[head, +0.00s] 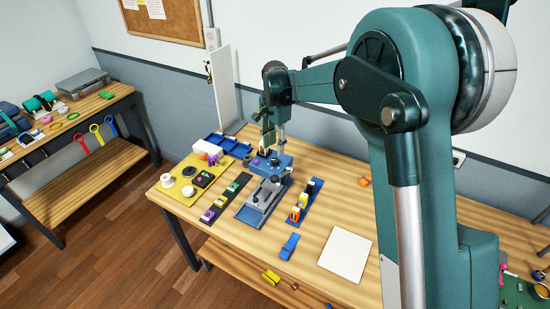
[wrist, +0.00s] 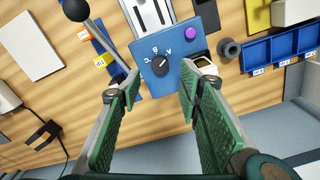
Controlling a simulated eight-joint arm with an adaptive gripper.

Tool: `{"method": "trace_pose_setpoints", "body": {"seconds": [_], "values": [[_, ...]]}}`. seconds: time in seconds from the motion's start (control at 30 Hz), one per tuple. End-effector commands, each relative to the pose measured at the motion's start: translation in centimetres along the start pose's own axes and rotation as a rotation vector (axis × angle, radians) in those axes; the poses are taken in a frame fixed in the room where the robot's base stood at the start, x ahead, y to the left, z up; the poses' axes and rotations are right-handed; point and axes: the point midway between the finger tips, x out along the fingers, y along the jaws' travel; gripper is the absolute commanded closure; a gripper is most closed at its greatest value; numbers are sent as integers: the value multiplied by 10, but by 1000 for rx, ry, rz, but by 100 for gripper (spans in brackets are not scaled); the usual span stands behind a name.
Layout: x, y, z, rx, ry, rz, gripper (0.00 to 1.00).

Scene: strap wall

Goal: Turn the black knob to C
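The black knob (wrist: 160,65) sits on the face of a blue box (wrist: 150,83) in the wrist view. The letters A, B and C are printed beside it, and its pale pointer mark seems nearest A, though it is small. My gripper (wrist: 158,88) is open, its two green-padded fingers apart with nothing between them. The knob lies just beyond the fingertips, roughly in line with the gap. In the head view, my gripper (head: 267,147) is over the blue box (head: 283,161), and the knob is too small or hidden to make out.
A purple button (wrist: 191,33) and a dark-and-cream opening sit near the knob on the box. A lever with a black ball (wrist: 76,9) rises beside it. Blue trays (wrist: 272,50) stand to the right. A white sheet (head: 345,253) lies on the table with bare wood around it.

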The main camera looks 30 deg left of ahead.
Motion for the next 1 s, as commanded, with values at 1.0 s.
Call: {"method": "trace_pose_setpoints", "body": {"seconds": [1.0], "values": [[69,0,0,0,0,0,65]]}}
